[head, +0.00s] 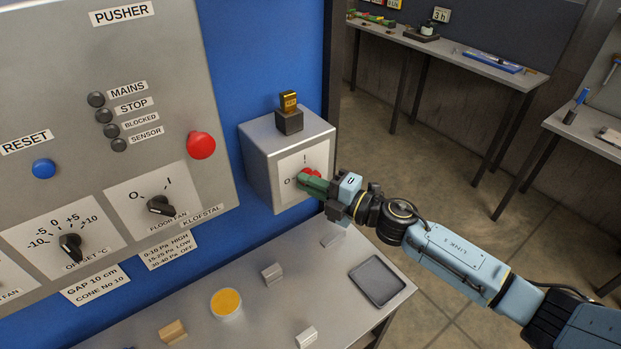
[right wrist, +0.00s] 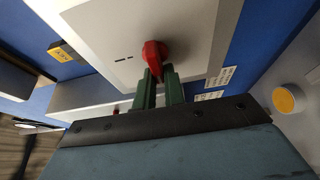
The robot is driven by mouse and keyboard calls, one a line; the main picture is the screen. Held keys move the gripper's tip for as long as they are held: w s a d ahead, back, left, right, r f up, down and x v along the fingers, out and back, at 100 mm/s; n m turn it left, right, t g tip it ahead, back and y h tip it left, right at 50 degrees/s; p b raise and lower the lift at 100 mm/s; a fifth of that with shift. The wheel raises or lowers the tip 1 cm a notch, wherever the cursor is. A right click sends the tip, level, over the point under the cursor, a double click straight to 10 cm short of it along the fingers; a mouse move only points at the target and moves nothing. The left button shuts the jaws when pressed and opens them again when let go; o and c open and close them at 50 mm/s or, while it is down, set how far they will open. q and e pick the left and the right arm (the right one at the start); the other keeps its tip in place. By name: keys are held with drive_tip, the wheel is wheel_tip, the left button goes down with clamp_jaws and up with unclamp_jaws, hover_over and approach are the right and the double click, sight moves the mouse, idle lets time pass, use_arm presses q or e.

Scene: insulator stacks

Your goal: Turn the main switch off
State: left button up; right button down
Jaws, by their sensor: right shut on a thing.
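The main switch is a red rotary knob (head: 314,173) on the white plate of a grey box (head: 262,163), with "I" above it and "0" to its left. My right gripper (head: 306,182) reaches in from the right, its green fingers at the knob. In the right wrist view the red knob (right wrist: 154,54) sits at the tips of the two fingers (right wrist: 160,75), which are closed on it. The fingers partly cover the knob in the head view, so I cannot tell exactly where it points. My left gripper is not in view.
The pusher panel (head: 90,60) with a red button (head: 201,145) and dark lamps is to the left. The bench below holds a yellow-filled cup (head: 226,303), small blocks and a dark tray (head: 377,281).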

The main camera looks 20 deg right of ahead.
idle(0.3)
drive_tip(key=c, duration=1.5)
unclamp_jaws()
drive_tip(key=shift+b+v, duration=1.5)
drive_tip(key=shift+v, duration=5.2)
drive_tip(key=shift+w, duration=0.1)
